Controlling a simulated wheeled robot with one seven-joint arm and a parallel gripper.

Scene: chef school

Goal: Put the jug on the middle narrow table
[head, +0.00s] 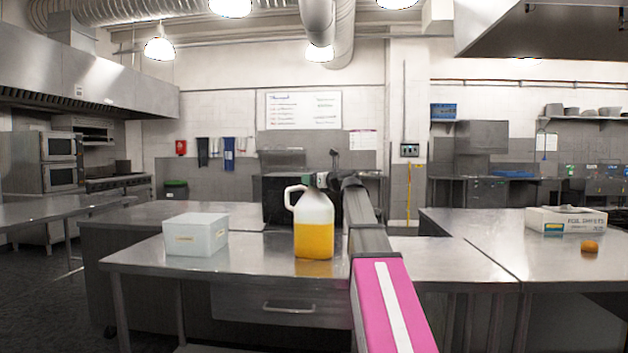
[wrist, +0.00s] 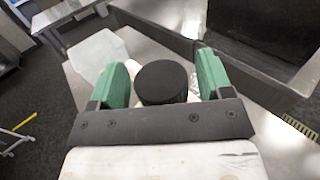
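The jug (head: 313,228) is white and translucent, with a handle on its left and yellow-orange liquid in its lower part. It stands upright on the front steel table (head: 190,262). My gripper (head: 319,183) is at the jug's top. In the wrist view, the round black cap (wrist: 162,83) lies between the two green fingers of my gripper (wrist: 162,76), with a gap showing on each side. The gripper is open and does not visibly grip the cap. The jug's body below the cap is mostly hidden there.
A white box (head: 195,234) stands left of the jug; it also shows in the wrist view (wrist: 97,53). A foil sheets box (head: 566,220) and an orange (head: 590,246) are on the right table (head: 500,240). Bare steel lies between the white box and jug.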

